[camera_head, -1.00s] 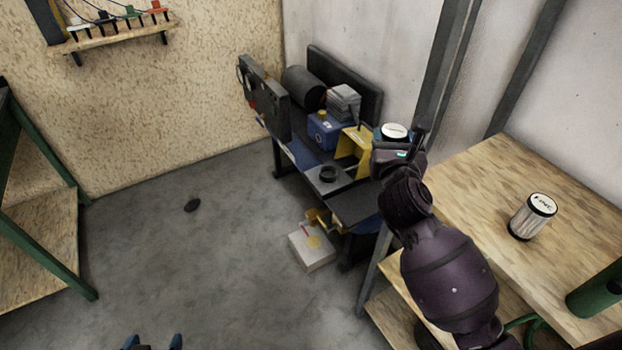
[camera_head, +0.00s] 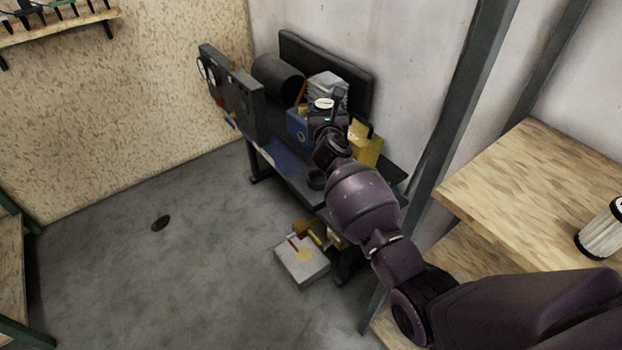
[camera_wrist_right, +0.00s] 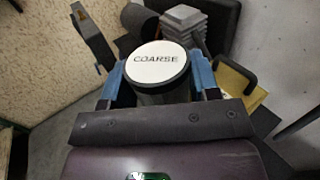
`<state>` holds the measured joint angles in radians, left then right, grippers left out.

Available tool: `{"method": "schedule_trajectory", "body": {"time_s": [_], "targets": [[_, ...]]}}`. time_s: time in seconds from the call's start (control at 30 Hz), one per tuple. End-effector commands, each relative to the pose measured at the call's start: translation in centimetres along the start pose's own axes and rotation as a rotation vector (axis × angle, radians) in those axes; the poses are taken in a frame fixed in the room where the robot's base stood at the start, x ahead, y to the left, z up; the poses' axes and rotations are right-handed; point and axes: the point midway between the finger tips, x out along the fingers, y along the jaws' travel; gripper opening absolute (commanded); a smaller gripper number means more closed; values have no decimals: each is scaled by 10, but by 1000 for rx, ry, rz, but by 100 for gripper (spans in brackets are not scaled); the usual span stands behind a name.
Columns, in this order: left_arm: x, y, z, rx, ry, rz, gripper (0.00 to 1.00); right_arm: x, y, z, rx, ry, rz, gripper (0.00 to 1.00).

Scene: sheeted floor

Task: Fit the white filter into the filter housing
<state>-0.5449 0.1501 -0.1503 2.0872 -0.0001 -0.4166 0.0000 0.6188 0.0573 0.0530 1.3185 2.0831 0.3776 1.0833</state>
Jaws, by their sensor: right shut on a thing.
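My right gripper (camera_head: 324,112) is shut on a cylindrical filter with a white lid (camera_head: 324,103), over the black workbench. In the right wrist view its blue fingers (camera_wrist_right: 158,88) clasp the filter's sides, and the lid (camera_wrist_right: 158,62) reads "COARSE". The body below the lid looks dark. My left gripper is out of view.
The bench carries a blue box (camera_head: 297,128), a yellow bracket (camera_head: 366,146), a grey stack (camera_head: 327,86) and a black cylinder (camera_head: 279,78). A pale box (camera_head: 301,263) lies on the floor. A metal post (camera_head: 459,120) stands right of the bench. The left floor is mostly clear.

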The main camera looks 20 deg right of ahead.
Motion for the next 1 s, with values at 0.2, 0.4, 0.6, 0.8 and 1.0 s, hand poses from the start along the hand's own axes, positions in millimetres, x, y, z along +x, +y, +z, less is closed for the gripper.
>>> {"method": "schedule_trajectory", "body": {"time_s": [0.2,0.4,0.6,0.8,1.0], "targets": [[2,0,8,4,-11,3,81,10,8,-20,0,0,8,31],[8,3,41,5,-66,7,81,10,8,-61,-4,10,9,31],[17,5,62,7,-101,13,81,9,8,-104,-5,14,9,31],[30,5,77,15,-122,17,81,9,8,-144,-6,14,10,31],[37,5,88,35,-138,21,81,9,8,-172,-4,9,9,31]]}}
